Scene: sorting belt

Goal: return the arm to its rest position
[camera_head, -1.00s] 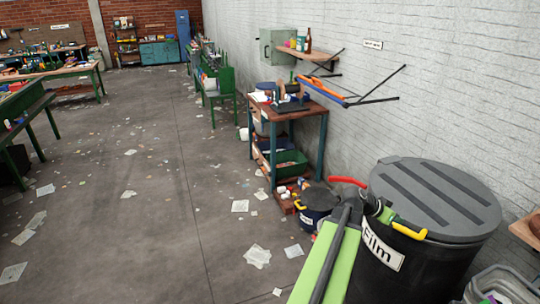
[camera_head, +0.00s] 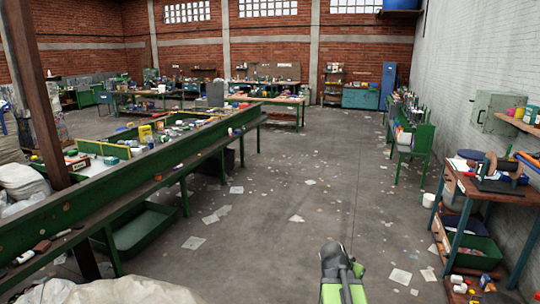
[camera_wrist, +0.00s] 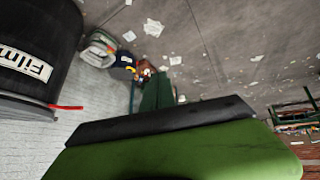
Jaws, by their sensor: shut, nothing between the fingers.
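In the head view my green and dark grey arm (camera_head: 343,276) stands at the lower middle edge, and the fingers cannot be made out there. In the wrist view the gripper points out over the floor, apart from the objects around it.
A black bin labelled Film (camera_wrist: 35,40), with a red part at its rim, fills the wrist view's left. In the head view, a long green sorting bench (camera_head: 110,195) runs along the left. A wooden worktable (camera_head: 505,192) stands at right. Paper-strewn floor (camera_head: 280,225) lies open between them.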

